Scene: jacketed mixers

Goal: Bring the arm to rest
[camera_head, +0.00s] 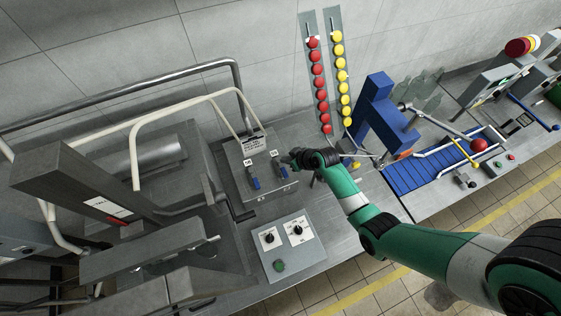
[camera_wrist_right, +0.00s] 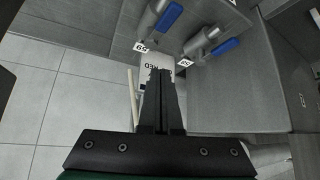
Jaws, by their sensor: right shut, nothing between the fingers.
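My right arm comes in from the right in the head view. Its dark gripper (camera_head: 290,160) is over the grey bench, close to the right side of a grey box with two blue-handled valves (camera_head: 253,183). In the right wrist view the two black fingers (camera_wrist_right: 162,80) are together, with nothing between them. They point toward the labelled box, and the two blue valve handles (camera_wrist_right: 229,47) show above and to the right of the fingertips. Whether the fingers touch the box cannot be told. My left gripper is not in view.
A control panel (camera_head: 283,262) with two knobs and a green button sits in front of the box. Racks of red balls (camera_head: 317,70) and yellow balls (camera_head: 341,76) stand behind. A blue slatted bed (camera_head: 412,174) is at right, a large grey machine at left.

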